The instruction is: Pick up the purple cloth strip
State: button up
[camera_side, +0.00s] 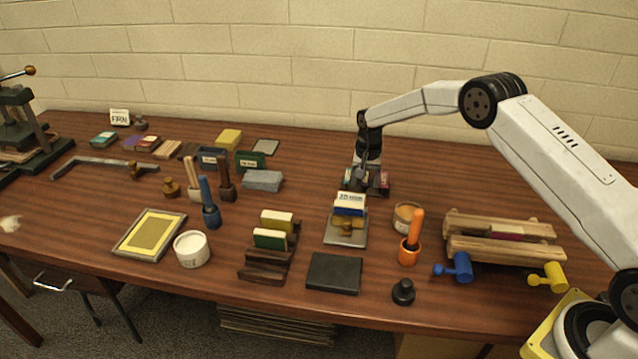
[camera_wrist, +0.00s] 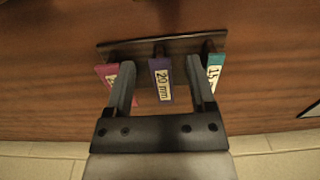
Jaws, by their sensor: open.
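The purple cloth strip (camera_wrist: 161,80), labelled "20 mm", hangs in the middle of a dark rack (camera_wrist: 135,50) in the wrist view. A pink strip (camera_wrist: 106,72) is to its left and a teal strip (camera_wrist: 214,66) to its right. My gripper (camera_wrist: 160,66) is open, with one finger on each side of the purple strip and a visible gap on both sides. The left finger partly covers the pink strip; the right finger partly covers the teal one. In the side view my gripper (camera_side: 364,172) is down at the rack, and the purple strip is hard to make out there.
In the side view, a grey tray with upright cards (camera_side: 350,204) stands just in front of the rack. A tan jar (camera_side: 407,216) and an orange-handled tool (camera_side: 412,240) are to its right. The table behind the rack is clear.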

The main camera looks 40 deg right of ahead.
aim_at(365, 183)
grip_shut()
jog(key=shift+r, duration=0.15)
dwell(0.4)
jog(key=shift+r, duration=0.5)
notch_tip(365, 183, up, 2)
jog(key=shift+r, duration=0.1)
jog(key=s+a+r, duration=0.1)
jog(key=s+r, duration=0.9)
jog(key=s, duration=0.4)
jog(key=shift+a, duration=0.3)
jog(key=shift+f, duration=0.1)
